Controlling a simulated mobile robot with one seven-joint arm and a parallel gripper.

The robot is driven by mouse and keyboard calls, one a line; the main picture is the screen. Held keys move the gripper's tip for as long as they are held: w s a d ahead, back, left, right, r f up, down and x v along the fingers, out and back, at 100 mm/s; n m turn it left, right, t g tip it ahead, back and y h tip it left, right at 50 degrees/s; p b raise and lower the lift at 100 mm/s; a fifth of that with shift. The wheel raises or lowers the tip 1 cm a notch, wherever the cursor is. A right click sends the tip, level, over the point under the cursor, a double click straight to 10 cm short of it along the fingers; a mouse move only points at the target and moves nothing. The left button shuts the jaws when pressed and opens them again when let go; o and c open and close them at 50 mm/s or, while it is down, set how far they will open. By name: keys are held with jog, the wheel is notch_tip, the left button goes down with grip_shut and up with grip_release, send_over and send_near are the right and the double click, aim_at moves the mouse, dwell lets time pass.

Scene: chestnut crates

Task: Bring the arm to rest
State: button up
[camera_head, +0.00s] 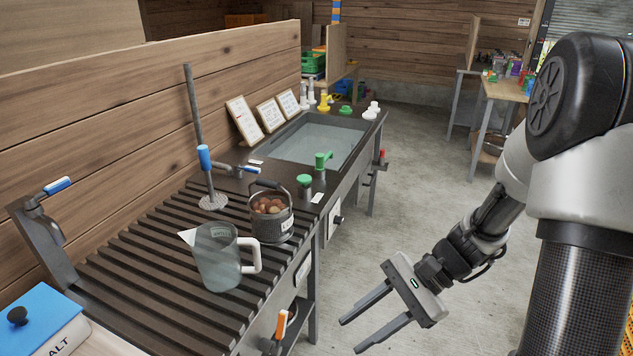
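My arm comes in from the right side of the head view. My gripper (366,334) hangs at the lower middle right, over the concrete floor and to the right of the counter. Its two long fingers are spread apart with nothing between them. The fingers point down and to the left, toward the counter's front side, and look apart from it. No part of my gripper is hidden by other things.
The slatted counter (135,285) holds a clear pitcher (217,262) and a dark pot of chestnuts (272,222). A sink (318,142) lies beyond. A blue-lidded salt box (38,325) stands lower left. Open floor (420,180) lies right of the counter; a table (503,90) stands far back.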

jog(key=s+d+r+n+t+h+p, duration=0.2)
jog(key=r+n+h+p, duration=0.1)
jog(key=r, duration=0.9)
jog(key=s+d+r+n+t+h+p, duration=0.1)
jog(key=s+r+n+t+h+p, duration=0.1)
jog(key=r+n+p, duration=0.3)
jog(key=s+d+r+n+t+h+p, duration=0.2)
jog(key=r+p, duration=0.7)
jog(key=r, duration=1)
jog(key=shift+s+d+n+t+h, duration=0.3)
jog(key=shift+n+t+h, duration=0.6)
jog(key=shift+t+h, duration=0.25)
